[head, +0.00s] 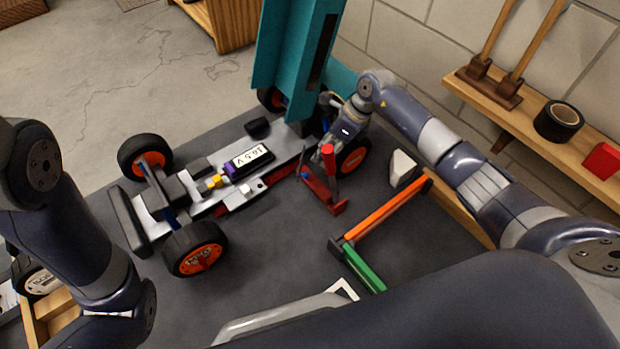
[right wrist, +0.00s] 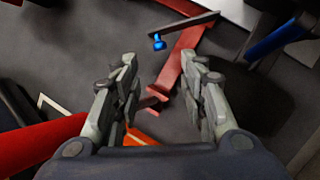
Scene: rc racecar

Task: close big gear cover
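The racecar (head: 190,190) lies on the dark table in the head view, with orange-rimmed wheels and a battery pack (head: 250,158) on its chassis. I cannot single out the big gear cover for certain. A red part (head: 320,191) with a blue-tipped piece lies beside the chassis; in the right wrist view the red part (right wrist: 178,70) shows beyond and between my fingers, with a blue knob (right wrist: 158,42). My right gripper (head: 325,128) is over the car's right end. Its fingers (right wrist: 165,68) are apart with nothing clearly held. My left arm shows; its gripper does not.
A teal body shell (head: 292,55) stands tilted up behind the car's right end. A red upright cylinder (head: 328,160) stands near the red part. An orange and green frame (head: 385,212) lies to the right. A wooden shelf (head: 540,122) with black tape (head: 558,121) is at the wall.

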